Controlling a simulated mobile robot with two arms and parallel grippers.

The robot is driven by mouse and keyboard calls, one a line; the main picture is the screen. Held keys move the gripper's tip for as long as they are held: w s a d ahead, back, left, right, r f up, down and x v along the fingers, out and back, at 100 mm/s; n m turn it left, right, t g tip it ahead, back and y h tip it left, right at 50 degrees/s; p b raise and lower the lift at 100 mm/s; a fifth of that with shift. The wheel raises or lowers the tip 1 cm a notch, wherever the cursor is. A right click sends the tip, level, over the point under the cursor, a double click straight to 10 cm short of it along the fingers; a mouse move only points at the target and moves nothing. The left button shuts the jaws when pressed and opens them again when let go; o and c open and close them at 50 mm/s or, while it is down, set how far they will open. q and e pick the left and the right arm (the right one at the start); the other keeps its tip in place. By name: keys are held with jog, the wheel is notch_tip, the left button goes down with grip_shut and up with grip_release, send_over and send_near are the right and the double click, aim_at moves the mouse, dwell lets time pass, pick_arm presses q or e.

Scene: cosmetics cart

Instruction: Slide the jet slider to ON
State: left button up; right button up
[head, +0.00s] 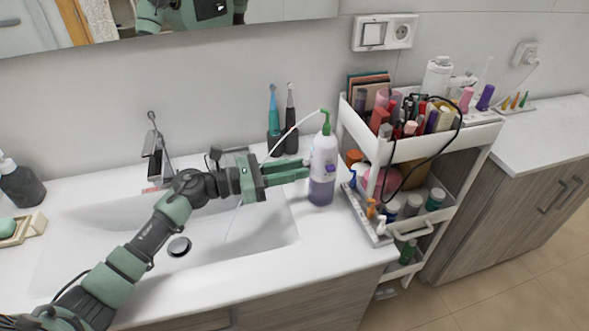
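I cannot make out a jet slider or its ON mark anywhere in the head view. A white device (437,76) stands on the back of the cart's top tier, but its controls are too small to read. My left gripper (307,169) is over the right part of the sink, its green fingers pointing right. Its tips are close to a white bottle (323,160) with purple liquid and a green spout; whether they touch it is unclear. The fingers lie close together in this view, and I cannot tell whether there is a gap. My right gripper is out of view.
The white cart (487,136) is crowded with cosmetics. Two electric toothbrushes (274,110) stand behind my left gripper. A chrome faucet (156,160) is at the sink's (120,212) back. The counter (325,240) in front of the bottle is clear.

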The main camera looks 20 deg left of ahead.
pick_arm(q)
jog(key=shift+o, duration=1.3)
jog(key=shift+f, duration=0.1)
jog(key=b+v, duration=0.3)
jog(key=v, duration=0.4)
jog(key=shift+s+a, duration=0.25)
jog(key=shift+a, duration=0.1)
